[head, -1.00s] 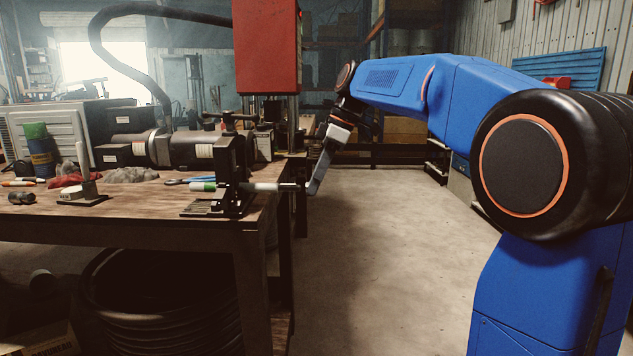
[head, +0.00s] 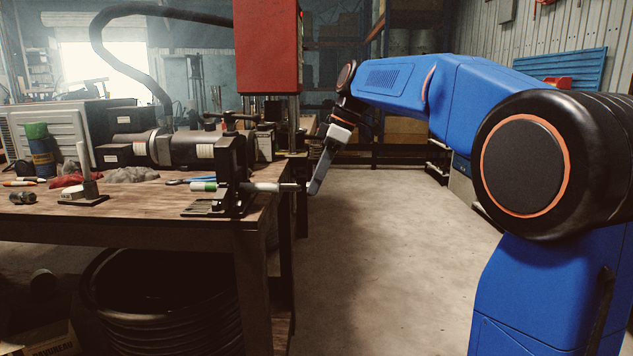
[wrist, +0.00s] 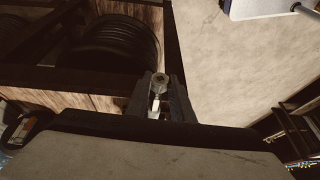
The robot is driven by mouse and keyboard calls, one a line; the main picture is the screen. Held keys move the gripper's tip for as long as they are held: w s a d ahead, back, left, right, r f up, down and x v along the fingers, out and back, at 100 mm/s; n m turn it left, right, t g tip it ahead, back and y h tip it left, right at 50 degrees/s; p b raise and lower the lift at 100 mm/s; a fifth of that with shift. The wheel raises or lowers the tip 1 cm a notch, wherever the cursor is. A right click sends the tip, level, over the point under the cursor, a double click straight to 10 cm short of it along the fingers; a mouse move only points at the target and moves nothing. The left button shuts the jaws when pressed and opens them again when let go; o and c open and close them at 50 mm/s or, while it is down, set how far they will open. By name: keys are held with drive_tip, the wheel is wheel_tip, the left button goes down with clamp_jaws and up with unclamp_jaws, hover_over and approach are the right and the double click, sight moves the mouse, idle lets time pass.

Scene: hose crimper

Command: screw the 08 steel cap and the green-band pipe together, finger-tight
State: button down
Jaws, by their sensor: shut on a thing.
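The green-band pipe (head: 262,187) is white and lies level in a dark clamp (head: 232,180) at the table's right edge. Its green band (head: 203,187) shows left of the clamp, and its other end sticks out to the right. The steel cap (head: 289,187) is a small metal piece at that right end, in line with the pipe. My gripper (head: 313,187) is shut on the cap. The wrist view shows a round metal piece (wrist: 160,79) between the dark jaws. Whether the threads are engaged cannot be told.
A red machine column (head: 267,45) stands behind the clamp. The wooden table (head: 130,228) holds a dark motor-like cylinder, a blue cup with a green top (head: 40,150) and small tools. A black hose coil (head: 160,300) lies below. The floor to the right is clear.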

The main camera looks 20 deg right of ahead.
drive_tip(key=shift+w+a, duration=0.2)
drive_tip(key=shift+a, duration=0.45)
drive_tip(key=c, duration=1.5)
unclamp_jaws()
drive_tip(key=shift+o, duration=0.2)
drive_tip(key=shift+r, duration=0.1)
drive_tip(key=v, duration=1.7)
drive_tip(key=shift+r, duration=0.1)
